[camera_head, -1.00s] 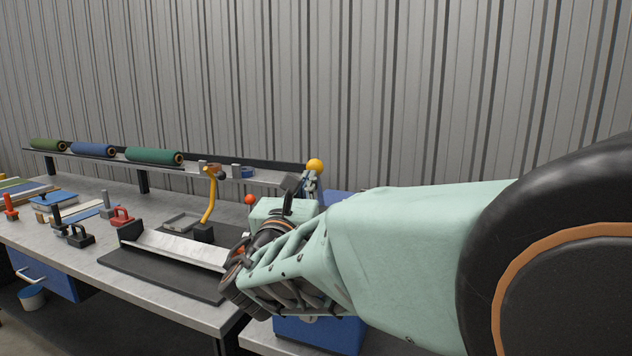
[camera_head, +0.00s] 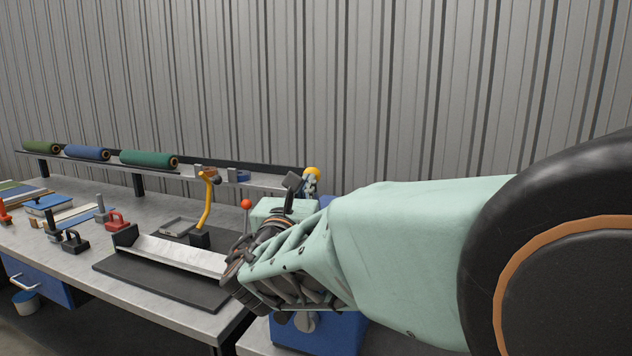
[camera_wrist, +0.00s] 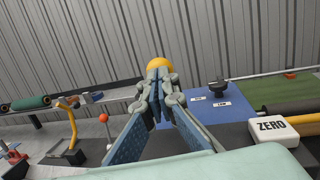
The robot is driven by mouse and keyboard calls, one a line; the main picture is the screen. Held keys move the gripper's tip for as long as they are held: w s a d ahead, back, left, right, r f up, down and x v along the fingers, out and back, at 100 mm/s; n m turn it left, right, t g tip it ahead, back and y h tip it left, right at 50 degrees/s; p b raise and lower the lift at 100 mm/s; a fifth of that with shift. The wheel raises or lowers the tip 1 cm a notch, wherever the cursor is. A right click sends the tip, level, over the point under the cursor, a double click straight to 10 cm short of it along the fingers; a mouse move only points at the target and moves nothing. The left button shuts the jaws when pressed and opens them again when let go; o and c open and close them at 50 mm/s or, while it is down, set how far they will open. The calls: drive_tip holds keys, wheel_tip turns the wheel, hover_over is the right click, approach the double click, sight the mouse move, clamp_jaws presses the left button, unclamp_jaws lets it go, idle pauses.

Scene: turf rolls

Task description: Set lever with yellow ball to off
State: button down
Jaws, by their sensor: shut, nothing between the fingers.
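The yellow ball (camera_head: 312,171) sits at the top of a lever whose shaft is hidden behind my gripper. In the wrist view the yellow ball (camera_wrist: 159,63) shows just above and beyond my fingertips. My gripper (camera_wrist: 157,88) is shut and empty, its fingertips close below the ball. Whether they touch the ball or the shaft I cannot tell. In the head view my gripper (camera_head: 310,183) covers the lower part of the ball. A blue panel (camera_wrist: 222,115) with two small white labels lies right of the fingers; the labels are too small to read.
A red-ball lever (camera_wrist: 103,118) stands left of my gripper. A black knob (camera_wrist: 218,87) and a white ZERO block (camera_wrist: 272,129) are at the right. The yellow curved handle (camera_head: 206,200) stands on the bench. Turf rolls (camera_head: 148,158) lie on the rear shelf.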

sight(312, 169)
drive_tip(key=shift+w+d+r+p, duration=0.1)
drive_tip(key=shift+w+r+p, duration=0.15)
drive_tip(key=shift+p, duration=0.25)
drive_tip(key=r+g+p, duration=0.1)
drive_tip(key=p, duration=0.1)
drive_tip(key=w+r+g+p, duration=0.1)
drive_tip(key=p, duration=0.2)
drive_tip(key=shift+w+d+p, duration=0.3)
drive_tip(key=shift+d+p, duration=0.05)
drive_tip(key=w+g+p, duration=0.1)
drive_tip(key=p, duration=0.2)
drive_tip(key=w+d+r+g+y+p, duration=0.1)
drive_tip(key=p, duration=0.2)
drive_tip(key=shift+w+r+m+p, duration=0.1)
drive_tip(key=shift+w+m+p, duration=0.2)
drive_tip(key=shift+m+p, duration=0.1)
drive_tip(key=shift+g, duration=0.7)
drive_tip(key=w, duration=0.1)
drive_tip(key=w+d+p, duration=0.1)
drive_tip(key=w, duration=0.1)
drive_tip(key=w+p, duration=0.1)
drive_tip(key=w, duration=0.1)
drive_tip(key=shift+d, duration=0.3)
drive_tip(key=shift+p, duration=0.35)
